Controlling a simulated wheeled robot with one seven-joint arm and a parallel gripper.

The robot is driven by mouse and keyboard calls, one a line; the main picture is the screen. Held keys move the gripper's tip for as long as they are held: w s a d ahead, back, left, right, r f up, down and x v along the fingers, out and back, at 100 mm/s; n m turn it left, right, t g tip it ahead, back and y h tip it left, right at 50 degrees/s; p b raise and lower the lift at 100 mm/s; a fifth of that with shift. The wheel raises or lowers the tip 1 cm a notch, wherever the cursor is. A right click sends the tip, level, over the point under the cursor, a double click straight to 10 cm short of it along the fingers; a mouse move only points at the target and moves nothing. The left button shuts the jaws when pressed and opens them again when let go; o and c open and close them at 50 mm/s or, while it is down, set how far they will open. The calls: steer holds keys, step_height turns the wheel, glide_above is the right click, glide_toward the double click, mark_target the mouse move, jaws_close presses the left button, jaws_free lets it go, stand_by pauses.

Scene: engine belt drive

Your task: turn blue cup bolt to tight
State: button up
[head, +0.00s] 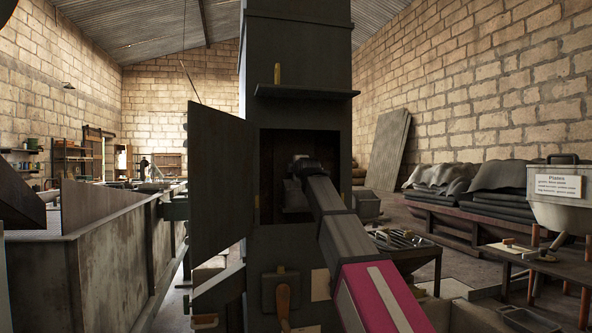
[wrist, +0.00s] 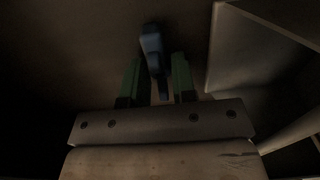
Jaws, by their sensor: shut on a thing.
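My gripper (wrist: 158,62) shows in the wrist view with two green fingers, one on each side of a blue part, the blue cup bolt (wrist: 152,43). The fingers are shut on it; its lower part lies between them and its top stands out beyond the fingertips. The picture is dark, so how far the bolt is turned cannot be told. In the head view my arm reaches into the dark opening (head: 268,190) of a tall grey housing (head: 297,60). My fingers and the bolt are hidden there.
The housing's door (head: 220,178) hangs open to the left of the opening. A narrow shelf (head: 305,92) juts out above it. In the wrist view a pale wall (wrist: 240,50) stands close on the right. A table with a grey bin (head: 560,208) stands at the far right.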

steer(key=shift+m, duration=0.3)
steer(key=m, duration=1.7)
stand_by(0.4)
steer(key=o, duration=0.9)
